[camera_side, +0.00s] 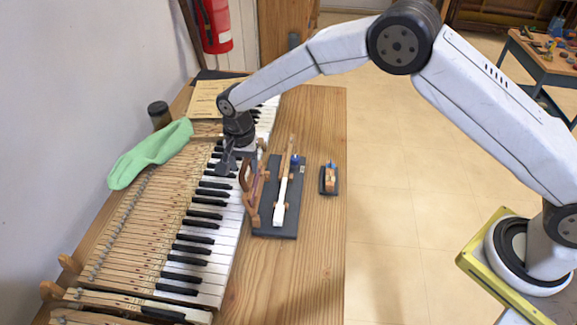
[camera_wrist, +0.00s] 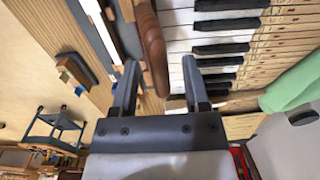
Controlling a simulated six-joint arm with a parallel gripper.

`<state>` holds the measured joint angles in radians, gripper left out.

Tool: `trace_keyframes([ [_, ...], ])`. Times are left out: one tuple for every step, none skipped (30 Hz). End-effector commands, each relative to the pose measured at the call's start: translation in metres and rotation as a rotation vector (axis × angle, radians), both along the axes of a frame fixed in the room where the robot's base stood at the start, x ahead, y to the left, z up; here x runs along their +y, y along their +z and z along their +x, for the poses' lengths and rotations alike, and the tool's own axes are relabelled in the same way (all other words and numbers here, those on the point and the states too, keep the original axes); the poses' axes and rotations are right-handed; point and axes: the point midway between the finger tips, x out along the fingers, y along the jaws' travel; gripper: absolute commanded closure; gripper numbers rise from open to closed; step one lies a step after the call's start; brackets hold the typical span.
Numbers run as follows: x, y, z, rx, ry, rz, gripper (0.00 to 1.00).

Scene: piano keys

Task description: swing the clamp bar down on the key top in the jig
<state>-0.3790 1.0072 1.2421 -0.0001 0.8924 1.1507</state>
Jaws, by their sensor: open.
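The jig (camera_side: 290,225) is a dark board on the wooden bench beside the keyboard, and part of it shows in the wrist view (camera_wrist: 127,30). A key with a white top (camera_side: 281,203) and wooden shank lies in it, and also shows in the wrist view (camera_wrist: 98,28). The brown wooden clamp bar (camera_side: 254,190) stands raised at the jig's left side, clear of the key top. My gripper (camera_side: 234,168) is open beside the bar, over the piano keys. In the wrist view the bar (camera_wrist: 151,45) reaches between my open fingers (camera_wrist: 162,75); contact cannot be told.
The keyboard (camera_side: 205,225) runs along the jig's left. A small block on a dark base (camera_side: 329,180) stands right of the jig. A green cloth (camera_side: 150,155) and dark jar (camera_side: 158,115) lie left of my gripper. The bench front right is clear.

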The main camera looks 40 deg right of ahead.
Motion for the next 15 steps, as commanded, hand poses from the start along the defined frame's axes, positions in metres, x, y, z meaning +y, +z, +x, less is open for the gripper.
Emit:
trace_keyframes([
  [0.0,0.0001,0.0,0.0,0.0,0.0,0.51],
  [0.0,0.0001,0.0,0.0,0.0,0.0,0.6],
  [0.0,0.0002,0.0,0.0,0.0,0.0,0.73],
  [0.0,0.0002,0.0,0.0,0.0,0.0,0.82],
  [0.0,0.0002,0.0,0.0,0.0,0.0,0.92],
  [0.0,0.0002,0.0,0.0,0.0,0.0,1.0],
  [0.0,0.0002,0.0,0.0,0.0,0.0,1.0],
  [0.0,0.0002,0.0,0.0,0.0,0.0,1.0],
  [0.0,0.0003,0.0,0.0,0.0,0.0,1.0],
  [0.0,0.0003,0.0,0.0,0.0,0.0,1.0],
  [-0.0001,0.0003,-0.0001,0.0,0.0,0.0,1.0],
  [-0.0003,0.0005,-0.0003,0.0,0.0,0.0,1.0],
  [-0.0005,0.0006,-0.0005,0.0,0.0,0.0,1.0],
  [-0.0009,0.0007,-0.0008,0.0,0.0,0.0,1.0],
  [-0.0015,0.001,-0.0012,0.0,0.0,0.0,1.0],
])
